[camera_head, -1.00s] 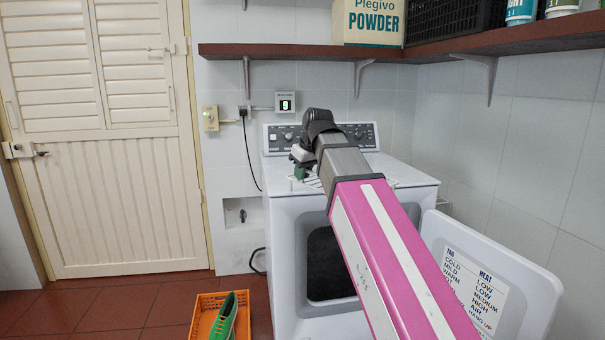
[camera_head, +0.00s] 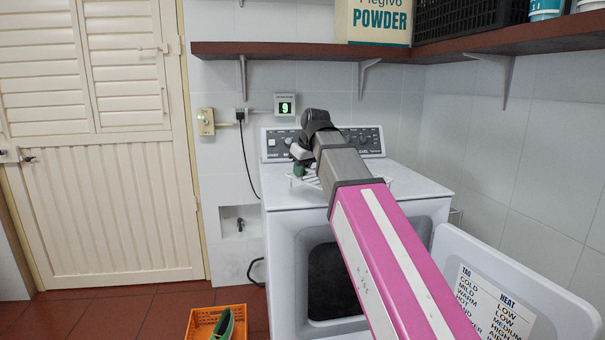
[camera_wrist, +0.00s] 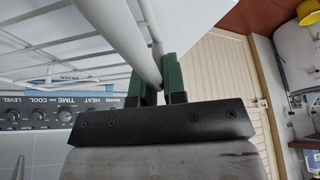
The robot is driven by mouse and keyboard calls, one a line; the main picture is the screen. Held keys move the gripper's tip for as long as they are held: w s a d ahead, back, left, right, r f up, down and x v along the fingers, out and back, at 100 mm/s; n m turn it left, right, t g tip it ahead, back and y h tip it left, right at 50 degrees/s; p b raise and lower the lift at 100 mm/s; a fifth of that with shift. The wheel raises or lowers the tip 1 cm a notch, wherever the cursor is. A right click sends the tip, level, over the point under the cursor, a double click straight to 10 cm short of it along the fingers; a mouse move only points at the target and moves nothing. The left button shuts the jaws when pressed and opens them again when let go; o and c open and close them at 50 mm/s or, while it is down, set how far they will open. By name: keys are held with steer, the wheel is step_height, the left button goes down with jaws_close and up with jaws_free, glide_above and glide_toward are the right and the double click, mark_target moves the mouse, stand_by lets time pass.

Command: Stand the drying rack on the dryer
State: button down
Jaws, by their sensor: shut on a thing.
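The white wire drying rack (camera_wrist: 115,32) fills the upper left of the wrist view. My gripper (camera_wrist: 158,80), with green fingers, is shut on a thick white bar of the rack. In the head view my gripper (camera_head: 300,170) is over the back left of the dryer top. Only a small part of the rack (camera_head: 313,183) shows there; my arm hides the rest. The white dryer (camera_head: 415,187) has a flat top and its front door (camera_head: 515,300) hangs open to the right. I cannot tell whether the rack touches the top.
A brown shelf (camera_head: 300,51) with a powder box (camera_head: 374,22) and a black crate (camera_head: 465,15) runs above the dryer. An orange basket (camera_head: 203,322) holding a green shoe (camera_head: 226,324) is on the floor at left. A cable hangs on the wall beside the dryer.

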steer(key=shift+w+a+f, duration=0.35)
steer(key=shift+w+a, duration=0.05)
steer(key=shift+w, duration=1.55)
steer(key=shift+w+a+f, duration=0.35)
steer(key=shift+w, duration=1.6)
steer(key=shift+w+a+f, duration=0.35)
steer(key=shift+w+a, duration=0.05)
steer(key=shift+w, duration=1.55)
steer(key=c, duration=1.1)
jaws_free()
steer(key=v, duration=1)
steer(key=shift+s+r, duration=0.15)
steer(key=shift+r, duration=0.25)
steer(key=shift+s, duration=0.1)
